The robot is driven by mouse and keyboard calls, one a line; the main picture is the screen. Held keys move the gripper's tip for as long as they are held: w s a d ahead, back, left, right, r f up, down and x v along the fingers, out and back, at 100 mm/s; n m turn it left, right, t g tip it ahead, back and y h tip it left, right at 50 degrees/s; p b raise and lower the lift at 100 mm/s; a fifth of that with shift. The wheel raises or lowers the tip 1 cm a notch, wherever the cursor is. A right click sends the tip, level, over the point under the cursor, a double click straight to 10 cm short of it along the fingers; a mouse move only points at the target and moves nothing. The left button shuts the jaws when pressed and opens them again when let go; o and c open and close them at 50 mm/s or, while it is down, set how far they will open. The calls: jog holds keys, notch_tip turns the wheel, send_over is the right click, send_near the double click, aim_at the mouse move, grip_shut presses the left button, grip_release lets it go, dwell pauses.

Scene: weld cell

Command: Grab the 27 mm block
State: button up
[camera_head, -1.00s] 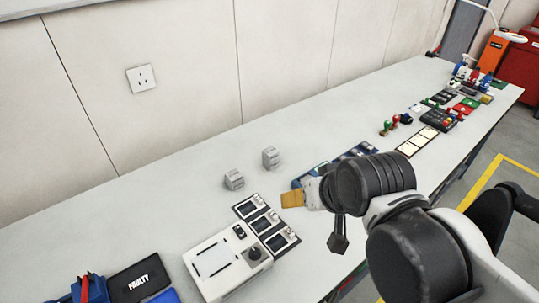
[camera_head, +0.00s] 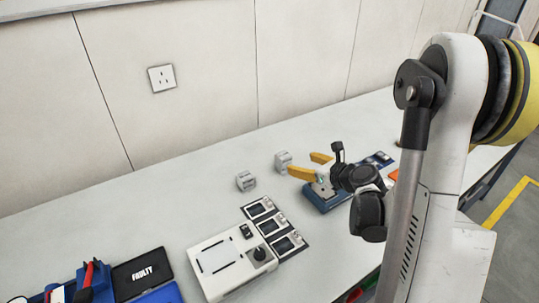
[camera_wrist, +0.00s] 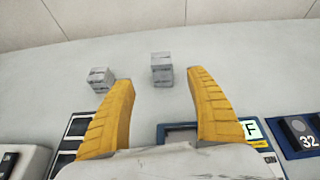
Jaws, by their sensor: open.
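Two small grey blocks stand on the pale bench, and I cannot read a size on either. The left block (camera_head: 246,181) also shows in the wrist view (camera_wrist: 101,79). The right block (camera_head: 282,161) stands a little farther right and shows in the wrist view (camera_wrist: 162,69). My gripper (camera_head: 303,164) is open and empty, its yellow fingers pointing toward the right block. In the wrist view, the right block lies in the gap between the fingertips (camera_wrist: 160,80), beyond them. The left block is outside the left finger. I see no contact with either block.
A blue-edged fixture (camera_head: 322,199) lies below my gripper. Nearer are several small screen modules (camera_head: 274,231) and a white box with a knob (camera_head: 218,264). A black FAULTY tray (camera_head: 143,268) is at lower left. The bench left of the blocks is clear; the wall is behind.

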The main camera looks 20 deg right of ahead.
aim_at(285, 156)
jog(key=shift+m, duration=0.5)
jog(key=x, duration=0.2)
jog(key=b+x, duration=0.1)
jog(key=x, duration=0.2)
jog(key=shift+w+d+f, duration=0.2)
jog(key=shift+w+f, duration=0.1)
jog(key=shift+f, duration=0.1)
jog(key=b+x, duration=0.1)
jog(key=x, duration=0.2)
jog(key=b+x, duration=0.1)
jog(key=x, duration=0.1)
jog(key=shift+w+a+r+b, duration=0.2)
jog(key=shift+w+r+b, duration=0.1)
jog(key=shift+w+b, duration=0.05)
jog(key=shift+s+r, duration=0.1)
jog(key=shift+r, duration=0.05)
jog(key=c, duration=1.4)
